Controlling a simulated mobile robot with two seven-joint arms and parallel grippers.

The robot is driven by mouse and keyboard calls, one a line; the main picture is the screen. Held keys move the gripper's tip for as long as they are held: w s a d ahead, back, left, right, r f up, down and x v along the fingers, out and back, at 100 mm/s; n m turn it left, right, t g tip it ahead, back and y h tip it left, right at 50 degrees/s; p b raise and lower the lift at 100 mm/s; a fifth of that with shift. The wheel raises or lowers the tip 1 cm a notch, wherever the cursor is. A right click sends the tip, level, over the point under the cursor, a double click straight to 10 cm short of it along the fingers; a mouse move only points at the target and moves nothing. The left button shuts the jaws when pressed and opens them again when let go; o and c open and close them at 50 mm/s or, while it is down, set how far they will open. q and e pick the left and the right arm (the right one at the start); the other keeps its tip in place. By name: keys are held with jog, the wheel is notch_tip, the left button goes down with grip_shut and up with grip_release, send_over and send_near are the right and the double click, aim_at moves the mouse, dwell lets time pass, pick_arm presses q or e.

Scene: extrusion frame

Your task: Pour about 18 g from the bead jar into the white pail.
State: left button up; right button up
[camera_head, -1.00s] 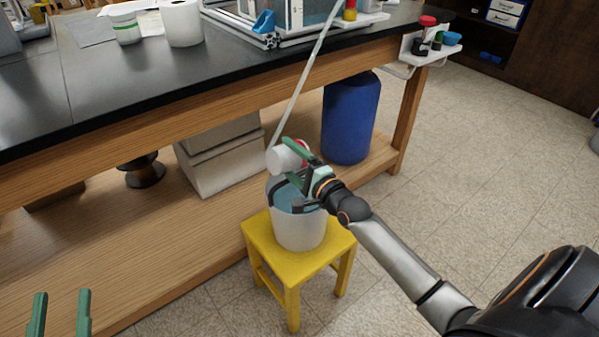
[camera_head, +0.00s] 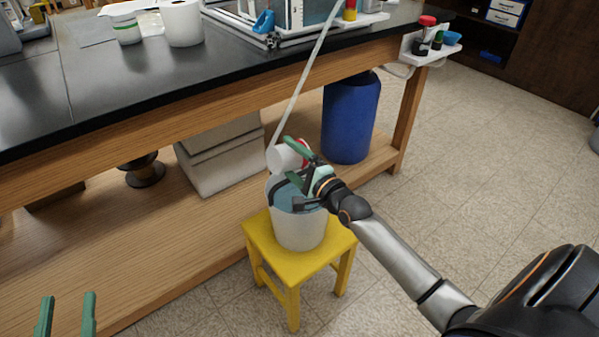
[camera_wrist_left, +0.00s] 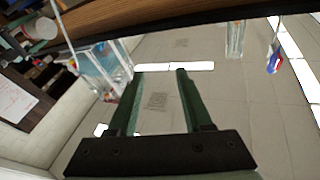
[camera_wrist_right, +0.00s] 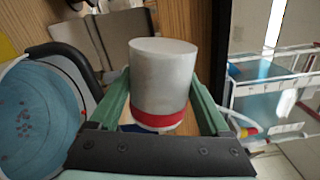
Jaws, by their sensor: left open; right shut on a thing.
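The bead jar (camera_head: 283,158) is a whitish cylinder with a red band at one end. My right gripper (camera_head: 297,165) is shut around it and holds it tipped over, above the white pail (camera_head: 300,235). In the right wrist view the jar (camera_wrist_right: 162,75) sits between the fingers, with its red band nearer the palm. The jar's mouth and any falling beads cannot be made out. The pail stands on a yellow stool; its bluish inside (camera_wrist_right: 38,105) shows scattered red specks. My left gripper (camera_head: 66,315) is open and empty at the lower left, away from both.
The yellow stool (camera_head: 292,272) stands in front of the wooden workbench (camera_head: 130,115). A blue drum (camera_head: 350,118) and pale boxes (camera_head: 220,160) sit on its lower shelf. A thin pale rod (camera_head: 303,75) slants down behind the jar. The floor at right is clear.

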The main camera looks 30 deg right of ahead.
pick_arm(q)
jog(key=shift+f, duration=0.4)
pick_arm(e)
jog(key=shift+r, duration=0.1)
jog(key=shift+a+f+n+b, duration=0.35)
jog(key=shift+f+n+b, duration=0.15)
jog(key=shift+n+b, duration=0.55)
pick_arm(q)
jog(key=s+r+m+t+h, duration=0.2)
jog(key=s+r+m+h, duration=0.1)
jog(key=r, duration=0.6)
jog(key=shift+s+d+r+m+t+h, duration=0.15)
jog(key=shift+s+d+m+t+h, duration=0.25)
jog(key=shift+h, duration=0.3)
pick_arm(e)
jog(key=shift+r, duration=0.1)
